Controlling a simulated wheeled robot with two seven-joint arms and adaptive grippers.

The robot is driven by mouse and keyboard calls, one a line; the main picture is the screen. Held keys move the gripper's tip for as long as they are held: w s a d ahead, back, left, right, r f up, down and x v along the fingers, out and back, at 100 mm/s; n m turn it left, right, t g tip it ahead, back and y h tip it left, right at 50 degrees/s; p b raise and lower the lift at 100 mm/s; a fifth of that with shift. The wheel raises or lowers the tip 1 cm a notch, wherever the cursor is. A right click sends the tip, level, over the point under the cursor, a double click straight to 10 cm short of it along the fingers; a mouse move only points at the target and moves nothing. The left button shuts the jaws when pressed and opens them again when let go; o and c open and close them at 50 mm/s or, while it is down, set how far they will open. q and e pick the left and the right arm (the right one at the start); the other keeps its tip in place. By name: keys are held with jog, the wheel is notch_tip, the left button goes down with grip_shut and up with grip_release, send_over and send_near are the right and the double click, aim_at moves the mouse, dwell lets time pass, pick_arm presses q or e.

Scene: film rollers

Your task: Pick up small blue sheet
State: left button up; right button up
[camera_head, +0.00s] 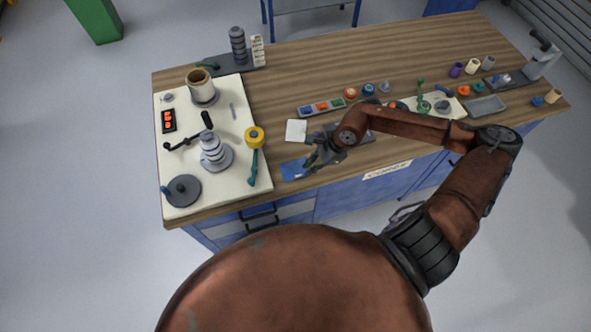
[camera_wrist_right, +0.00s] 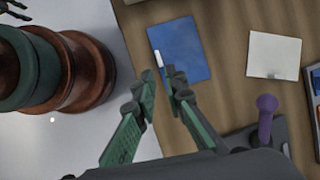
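The small blue sheet (camera_head: 292,170) lies flat near the front edge of the wooden workbench, partly hidden by my right gripper (camera_head: 313,162) in the head view. In the right wrist view the blue sheet (camera_wrist_right: 187,45) shows almost whole, with a small white mark near its left side. My right gripper (camera_wrist_right: 162,78) is open and empty, its green-padded fingers apart at the sheet's lower left corner in that view. I cannot tell the height between fingertips and sheet. Dark finger-like parts, perhaps my left gripper (camera_wrist_right: 15,11), show cut off in the wrist view's top left corner.
A white sheet (camera_head: 296,130) lies just behind the blue one. A pale board (camera_head: 235,150) with rollers and a yellow-topped tool stands to the left. A tray of coloured blocks (camera_head: 321,107) lies further back. A purple-knobbed tool (camera_wrist_right: 266,112) is near the right finger.

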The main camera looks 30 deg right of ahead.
aim_at(299, 176)
jog(key=x, duration=0.6)
jog(key=shift+w+a, duration=0.1)
jog(key=shift+a, duration=0.25)
jog(key=shift+r, duration=0.1)
grip_shut()
